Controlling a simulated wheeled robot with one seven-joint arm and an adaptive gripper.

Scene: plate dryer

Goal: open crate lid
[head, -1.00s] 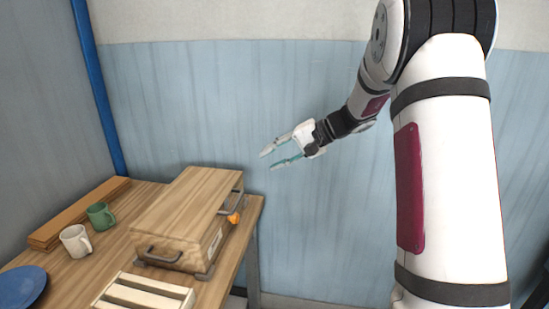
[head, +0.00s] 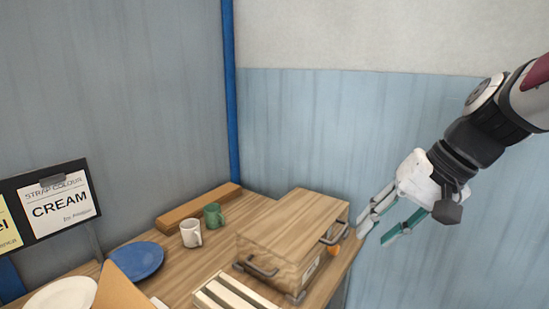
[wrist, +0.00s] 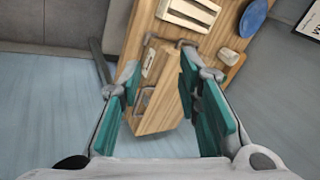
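The wooden crate (head: 274,246) stands on the wooden table, its flat plank lid (head: 300,216) shut. It has a dark metal handle on the front (head: 262,268) and another at the lid's right side (head: 334,232). A small orange object (head: 334,250) shows by the right side. My gripper (head: 382,222) is open and empty, in the air to the right of the crate and apart from it. In the wrist view the crate (wrist: 160,98) appears between the spread teal fingers of my gripper (wrist: 165,125).
A slatted cream rack (head: 232,292) lies in front of the crate. A sign reading CREAM (head: 60,205) hangs far left.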

